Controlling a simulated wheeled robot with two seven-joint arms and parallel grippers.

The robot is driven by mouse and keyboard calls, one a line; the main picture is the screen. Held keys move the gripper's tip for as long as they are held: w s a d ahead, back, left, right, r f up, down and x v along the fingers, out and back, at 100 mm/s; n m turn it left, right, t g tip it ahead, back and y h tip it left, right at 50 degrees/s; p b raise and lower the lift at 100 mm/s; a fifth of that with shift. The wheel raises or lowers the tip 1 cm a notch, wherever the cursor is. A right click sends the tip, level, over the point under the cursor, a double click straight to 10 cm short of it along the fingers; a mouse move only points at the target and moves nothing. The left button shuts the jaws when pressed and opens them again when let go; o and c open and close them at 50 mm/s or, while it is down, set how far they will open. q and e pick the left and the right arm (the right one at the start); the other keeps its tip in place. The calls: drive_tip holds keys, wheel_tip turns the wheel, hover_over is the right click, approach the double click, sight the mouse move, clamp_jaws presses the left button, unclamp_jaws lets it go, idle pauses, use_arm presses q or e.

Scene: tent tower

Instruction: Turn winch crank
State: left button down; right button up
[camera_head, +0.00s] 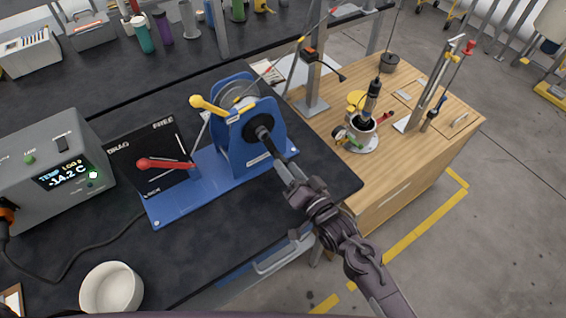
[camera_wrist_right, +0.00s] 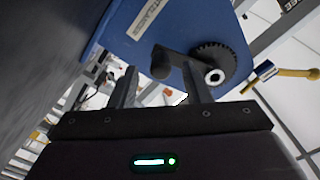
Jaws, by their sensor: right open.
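The blue winch (camera_head: 243,150) stands on a blue base plate on the dark bench. Its black crank (camera_head: 254,121) is on the side facing my right arm; in the right wrist view the crank arm (camera_wrist_right: 188,65) runs left from a toothed hub to a dark knob (camera_wrist_right: 163,62). My right gripper (camera_head: 274,152) is at the crank. In the right wrist view its two fingers (camera_wrist_right: 160,85) are apart, with the knob ahead between their tips. I cannot tell whether they touch it. My left gripper is not in view.
A yellow-knobbed lever (camera_head: 207,104) juts from the winch's far side. A red lever (camera_head: 165,163) lies over the black DRAG/FREE panel. A grey temperature box (camera_head: 50,165) and white bowl (camera_head: 111,288) stand left. A wooden cabinet (camera_head: 420,140) with tools adjoins right.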

drive_tip(key=shift+b+v, duration=0.4)
drive_tip(key=shift+v, duration=2)
